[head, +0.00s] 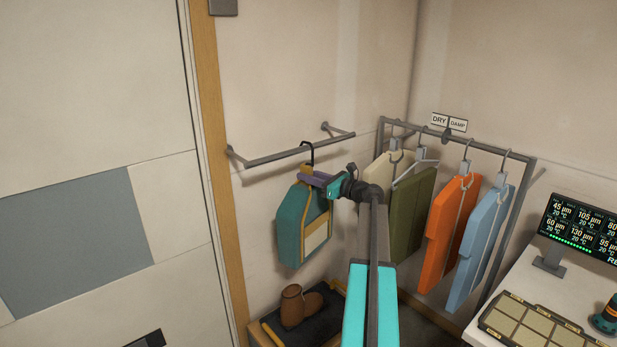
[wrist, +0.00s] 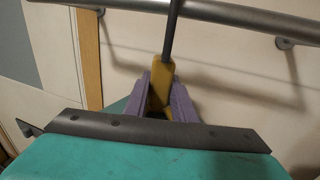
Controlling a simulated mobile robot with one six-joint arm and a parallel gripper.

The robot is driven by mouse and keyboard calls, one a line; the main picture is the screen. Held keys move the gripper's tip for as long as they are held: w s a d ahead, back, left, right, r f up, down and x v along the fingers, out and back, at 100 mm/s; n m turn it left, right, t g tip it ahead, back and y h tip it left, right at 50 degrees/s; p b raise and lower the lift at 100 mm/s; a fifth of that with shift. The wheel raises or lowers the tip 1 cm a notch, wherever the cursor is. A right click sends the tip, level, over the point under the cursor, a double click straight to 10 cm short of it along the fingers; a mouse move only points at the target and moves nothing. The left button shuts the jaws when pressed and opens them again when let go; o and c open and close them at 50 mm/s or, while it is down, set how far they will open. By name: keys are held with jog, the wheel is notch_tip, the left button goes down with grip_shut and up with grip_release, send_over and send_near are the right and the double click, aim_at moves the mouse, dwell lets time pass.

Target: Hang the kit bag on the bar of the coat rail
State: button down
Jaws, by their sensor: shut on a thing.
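The kit bag (head: 303,222) is teal with a tan front panel and a dark hook on top. It hangs upright from my gripper (head: 318,179), whose purple fingers are shut on the yellow block at the base of the hook. The bar of the coat rail (head: 292,153) is grey and fixed to the wall. The hook's top overlaps the bar in the head view, and its stem crosses the bar (wrist: 235,14) in the wrist view. The hook's tip is out of the wrist view; I cannot tell whether it is over the bar.
A second rack (head: 490,146) on the right holds several hanging garments, the cream one (head: 378,172) nearest my arm. Brown boots (head: 299,305) stand on a dark tray below the bag. A wooden door post (head: 212,150) is left of the rail. The rail's bar looks otherwise empty.

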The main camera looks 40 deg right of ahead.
dwell(0.4)
jog(key=c, duration=1.4)
grip_release()
jog(key=shift+f, duration=0.1)
jog(key=shift+s, duration=0.15)
jog(key=s+d+b, duration=0.2)
jog(key=s+b, duration=0.2)
jog(key=s, duration=0.9)
jog(key=shift+s+d+b, duration=0.2)
jog(key=shift+d+b, duration=0.05)
jog(key=shift+b, duration=0.1)
